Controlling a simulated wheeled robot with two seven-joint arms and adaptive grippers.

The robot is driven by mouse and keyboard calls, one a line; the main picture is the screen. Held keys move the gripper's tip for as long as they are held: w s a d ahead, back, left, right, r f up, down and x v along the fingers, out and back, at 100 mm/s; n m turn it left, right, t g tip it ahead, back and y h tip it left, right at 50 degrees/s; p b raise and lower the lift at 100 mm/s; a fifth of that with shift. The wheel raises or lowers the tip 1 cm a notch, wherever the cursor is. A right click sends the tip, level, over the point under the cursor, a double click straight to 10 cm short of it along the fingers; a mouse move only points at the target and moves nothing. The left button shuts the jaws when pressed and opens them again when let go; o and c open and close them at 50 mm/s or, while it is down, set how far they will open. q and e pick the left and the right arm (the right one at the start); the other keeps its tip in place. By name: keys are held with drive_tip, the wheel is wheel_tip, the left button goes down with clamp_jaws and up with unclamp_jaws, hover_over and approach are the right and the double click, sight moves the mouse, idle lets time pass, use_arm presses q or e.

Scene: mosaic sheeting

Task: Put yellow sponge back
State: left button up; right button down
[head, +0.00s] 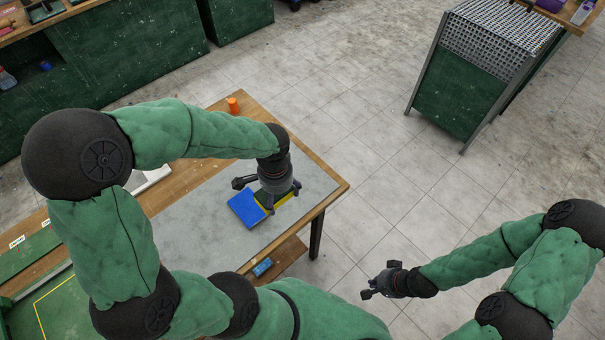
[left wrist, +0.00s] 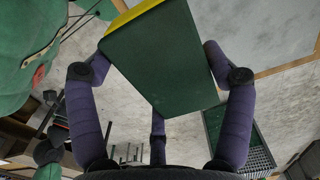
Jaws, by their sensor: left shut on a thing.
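The yellow sponge (head: 285,200) has a dark green face and a yellow body. It is at my left gripper (head: 270,199), over the grey top of the wooden table near its right end. In the left wrist view the sponge (left wrist: 160,60) shows its green face and a yellow edge, between the purple fingers of my left gripper (left wrist: 160,75), which is shut on it. The gripper partly hides it in the head view; I cannot tell whether it touches the table. My right gripper (head: 374,287) is off to the right over the floor, with no object visible in it.
A flat blue object (head: 245,210) lies on the table (head: 185,233) beside the sponge. An orange cup-like item (head: 233,105) stands at the far edge. A light tray (head: 152,178) is partly behind my arm. A blue item (head: 262,267) rests on the lower shelf.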

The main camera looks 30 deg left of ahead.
use_arm(q)
drive_tip(key=w+f, duration=0.3)
drive_tip(key=w, duration=0.1)
drive_tip(key=w+a+f, duration=0.1)
drive_tip(key=w+f, duration=0.2)
drive_tip(key=w, duration=0.1)
drive_tip(key=w+a+f+b, duration=0.1)
drive_tip(key=w+f, duration=0.2)
drive_tip(key=w, duration=0.1)
drive_tip(key=shift+w, duration=0.15)
drive_tip(key=shift+w+a+f, duration=0.1)
drive_tip(key=shift+f, duration=0.05)
drive_tip(key=shift+w+f+b, duration=0.15)
drive_tip(key=shift+f+b, duration=0.15)
drive_tip(key=shift+f, duration=1.35)
drive_tip(key=shift+f, duration=0.2)
drive_tip(key=o, duration=0.9)
drive_tip(key=shift+r, duration=0.1)
